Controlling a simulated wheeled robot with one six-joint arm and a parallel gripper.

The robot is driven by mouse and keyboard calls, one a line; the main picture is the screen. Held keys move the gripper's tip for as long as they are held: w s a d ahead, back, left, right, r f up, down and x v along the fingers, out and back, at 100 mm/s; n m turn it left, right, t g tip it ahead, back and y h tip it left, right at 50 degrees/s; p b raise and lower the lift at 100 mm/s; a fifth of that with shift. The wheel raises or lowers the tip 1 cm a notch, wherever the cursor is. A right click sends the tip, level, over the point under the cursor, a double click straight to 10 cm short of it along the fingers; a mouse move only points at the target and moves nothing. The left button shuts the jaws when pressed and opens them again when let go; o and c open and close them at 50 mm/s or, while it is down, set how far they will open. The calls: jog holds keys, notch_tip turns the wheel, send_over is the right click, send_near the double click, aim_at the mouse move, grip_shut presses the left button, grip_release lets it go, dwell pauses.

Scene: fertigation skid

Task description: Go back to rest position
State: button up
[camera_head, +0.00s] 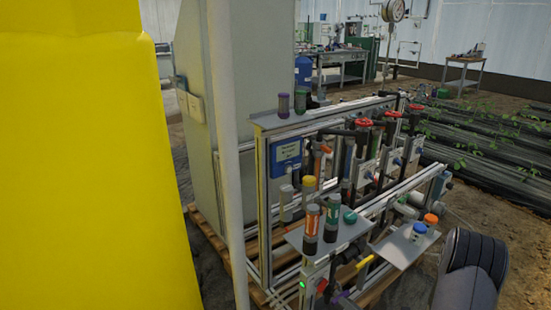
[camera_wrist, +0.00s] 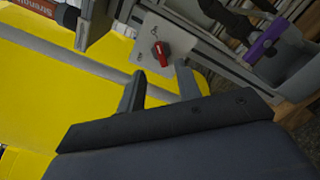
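My gripper (camera_wrist: 158,82) shows in the wrist view with its two dark fingers apart and nothing between them. Just beyond the fingertips is a small red knob (camera_wrist: 161,53) on a light grey plate (camera_wrist: 143,50). The knob looks apart from the fingers, though the exact gap is hard to judge. In the head view a dark grey part of my arm is at the lower right; my gripper itself does not show there.
The skid frame (camera_head: 262,200) carries red-handled valves (camera_head: 364,122), a blue box (camera_head: 286,156) and shelves with orange-labelled cylinders (camera_head: 312,219). A yellow tank (camera_head: 90,160) fills the left. A pale post (camera_head: 228,160) stands before the skid. Bare soil (camera_head: 525,235) lies right.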

aim_at(325, 286)
jog(key=w+a+n+b, duration=0.1)
jog(key=w+n+b, duration=0.1)
jog(key=w+a+n+b, duration=0.1)
jog(key=a+n, duration=0.1)
jog(key=n, duration=0.1)
jog(key=w+a+n+b, duration=0.2)
jog(key=shift+w+n+b, duration=0.3)
jog(key=shift+w+b, duration=0.05)
jog(key=p+v, duration=0.2)
jog(key=v, duration=0.8)
jog(key=shift+s+d+r, duration=0.15)
jog(key=shift+s+d, duration=0.1)
jog(key=shift+s, duration=0.05)
dwell(0.3)
